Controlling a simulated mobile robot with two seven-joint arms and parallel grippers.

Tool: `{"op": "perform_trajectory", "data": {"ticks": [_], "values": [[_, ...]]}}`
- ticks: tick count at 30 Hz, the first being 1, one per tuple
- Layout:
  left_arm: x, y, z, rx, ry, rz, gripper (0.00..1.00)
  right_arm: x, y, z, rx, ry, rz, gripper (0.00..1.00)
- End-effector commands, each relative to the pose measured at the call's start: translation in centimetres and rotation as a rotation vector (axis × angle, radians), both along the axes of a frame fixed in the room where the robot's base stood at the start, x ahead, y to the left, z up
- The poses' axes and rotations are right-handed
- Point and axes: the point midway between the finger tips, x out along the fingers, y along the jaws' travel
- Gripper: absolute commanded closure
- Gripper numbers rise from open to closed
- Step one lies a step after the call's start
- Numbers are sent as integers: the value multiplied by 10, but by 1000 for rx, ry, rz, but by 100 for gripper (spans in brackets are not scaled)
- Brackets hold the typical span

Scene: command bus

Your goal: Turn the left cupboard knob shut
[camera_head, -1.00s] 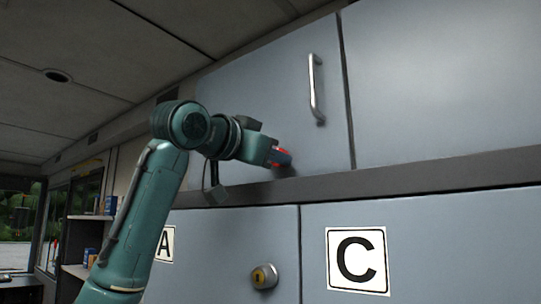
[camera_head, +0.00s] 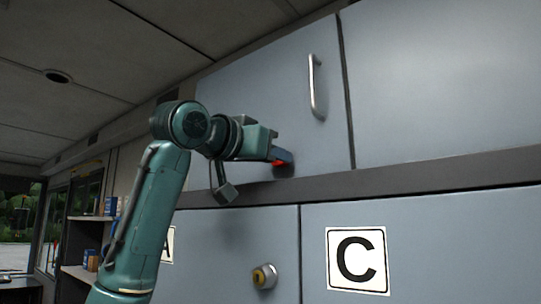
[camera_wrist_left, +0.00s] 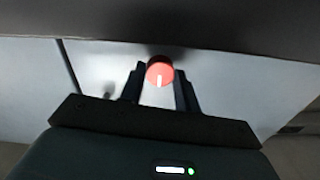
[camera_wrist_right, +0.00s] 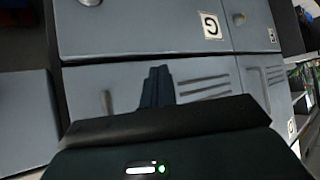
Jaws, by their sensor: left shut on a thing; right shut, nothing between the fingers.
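The left cupboard knob (camera_wrist_left: 160,73) is round and red with a white mark, set low on the upper left cupboard door (camera_head: 255,105). In the left wrist view the white mark runs upright in the picture. My left gripper (camera_head: 283,157) is shut on the knob, one dark finger on each side; it also shows in the left wrist view (camera_wrist_left: 160,80). In the head view only a sliver of red shows past the fingers. The upper door sits flush in its frame. My right gripper (camera_wrist_right: 157,85) is shut and empty, and out of the head view.
A metal handle (camera_head: 316,87) stands out to the right of my left gripper. Below are lower cupboards with a brass-centred lock (camera_head: 264,276) and a C label (camera_head: 357,260). Shelves (camera_head: 88,245) stand at the left. My right gripper faces grey cabinets (camera_wrist_right: 135,30).

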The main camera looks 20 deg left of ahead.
Motion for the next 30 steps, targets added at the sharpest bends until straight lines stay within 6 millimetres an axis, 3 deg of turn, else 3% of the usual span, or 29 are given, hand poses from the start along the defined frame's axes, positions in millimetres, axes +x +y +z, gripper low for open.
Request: {"op": "perform_trajectory", "data": {"ticks": [8,17,23,30], "values": [[0,0,0,-1,0,0,46,0,0,0,0,0,0,100],[-3,1,0,0,-1,0,46,0,0,-2,0,1,0,100],[-30,11,-3,-1,-5,0,46,1,0,-13,6,-6,-4,100],[-81,30,-3,-1,-5,1,46,5,5,-14,25,-37,0,100]]}}
